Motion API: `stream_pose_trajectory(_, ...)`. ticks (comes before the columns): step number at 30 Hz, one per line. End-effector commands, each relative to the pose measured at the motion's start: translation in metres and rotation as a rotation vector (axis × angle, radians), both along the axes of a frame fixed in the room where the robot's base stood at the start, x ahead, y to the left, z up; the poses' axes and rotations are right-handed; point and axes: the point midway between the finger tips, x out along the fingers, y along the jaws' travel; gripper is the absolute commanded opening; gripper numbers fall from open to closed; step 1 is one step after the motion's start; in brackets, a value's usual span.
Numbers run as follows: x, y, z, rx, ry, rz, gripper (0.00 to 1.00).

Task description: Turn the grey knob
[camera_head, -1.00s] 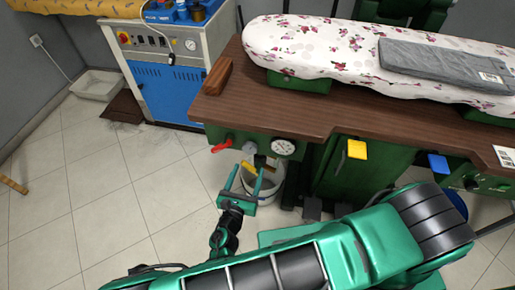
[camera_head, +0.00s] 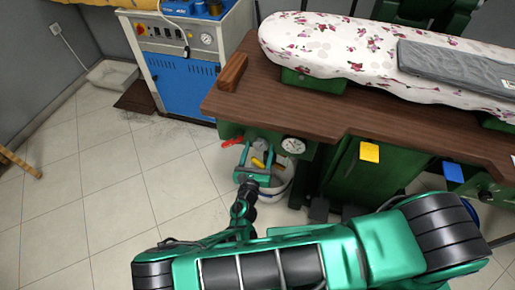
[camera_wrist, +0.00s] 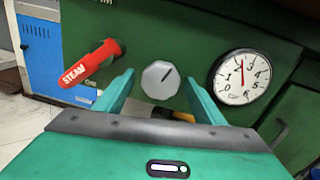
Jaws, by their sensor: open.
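The grey knob (camera_wrist: 160,80) is a light grey, many-sided dial with a dark pointer line tilted to the upper right. It sits on the green front panel (camera_wrist: 185,22) between the red STEAM lever and the round gauge. My gripper (camera_wrist: 157,84) is open and empty, with one finger to each side of the knob in the wrist view. The fingertips look close to the panel, but I cannot tell whether they touch the knob. In the head view my gripper (camera_head: 262,148) is under the table edge, and I cannot make out the knob there.
The red STEAM lever (camera_wrist: 92,63) is close left of the knob, and the white gauge (camera_wrist: 240,77) is close right. The brown tabletop (camera_head: 290,110) overhangs the panel. A white bucket (camera_head: 272,190) stands below my gripper. Open tiled floor lies to the left.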

Motion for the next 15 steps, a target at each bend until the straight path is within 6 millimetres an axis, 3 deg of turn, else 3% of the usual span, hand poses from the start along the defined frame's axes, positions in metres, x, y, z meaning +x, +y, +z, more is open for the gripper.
stream_pose_trajectory(11,0.0060,-0.0017,-0.0002,0.000,0.001,0.000,0.64)
stream_pose_trajectory(15,0.0059,-0.0016,-0.0002,0.000,0.001,0.000,0.35)
